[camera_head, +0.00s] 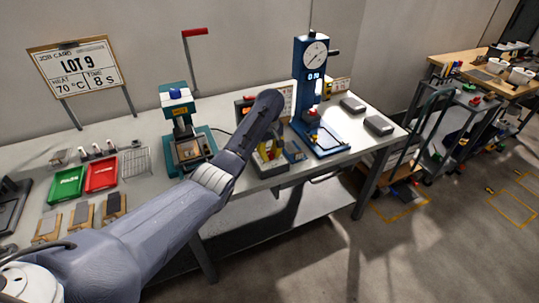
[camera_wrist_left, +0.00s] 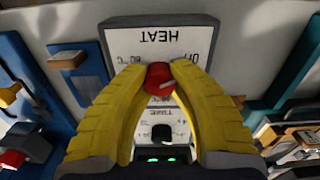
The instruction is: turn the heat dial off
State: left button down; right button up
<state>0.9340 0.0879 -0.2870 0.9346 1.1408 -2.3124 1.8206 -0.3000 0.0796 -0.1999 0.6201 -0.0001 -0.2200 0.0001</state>
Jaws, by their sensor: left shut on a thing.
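The red heat dial (camera_wrist_left: 159,78) sits on a pale control panel (camera_wrist_left: 185,40) in the left wrist view. The panel's HEAT label appears upside down, with an OFF mark to the right of the dial and temperature marks to the left. My left gripper's yellow fingers (camera_wrist_left: 160,72) are closed on the dial from both sides. Where the dial points is hard to tell. A black time knob (camera_wrist_left: 161,133) shows between the fingers. In the head view my left gripper (camera_head: 268,160) is at the bench's front edge, and my arm hides much of the control box. My right gripper is not in view.
A teal press (camera_head: 183,125) stands left of my arm and a blue gauge stand (camera_head: 300,75) right of it. Green (camera_head: 65,186) and red (camera_head: 102,174) trays lie at the left. A sign (camera_head: 78,70) reads LOT 9, heat 70 °C, time 8 s.

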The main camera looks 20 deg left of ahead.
aim_at(270, 153)
pick_arm(q)
jog(key=shift+n, duration=0.6)
jog(key=c, duration=1)
grip_release()
notch_tip(270, 153, up, 9)
jog(key=shift+d, duration=0.1)
jog(key=shift+r, duration=1.45)
jog(key=shift+r, duration=0.1)
